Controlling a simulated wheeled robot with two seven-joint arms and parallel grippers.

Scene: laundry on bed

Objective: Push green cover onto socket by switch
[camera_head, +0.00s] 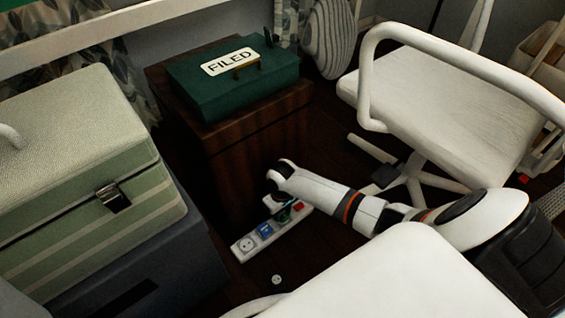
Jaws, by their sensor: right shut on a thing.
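A white power strip (235,250) lies on the dark floor in front of the wooden cabinet. It has an open round socket (247,244) at its near left end, a blue cover (265,230) beside that, and a red switch (299,206) at its far right end. The green cover (285,215) shows at the strip beside the switch, partly hidden by my right gripper (281,209). The gripper points down and is shut on the green cover. I cannot tell whether the cover is seated in the socket. My left gripper is out of view.
A wooden cabinet (245,160) carries a green box (235,85) labelled FILED. A pale green case (75,165) on a dark box (165,270) stands at left. A white chair (440,100) is at right. A small round white piece (277,279) lies on the floor.

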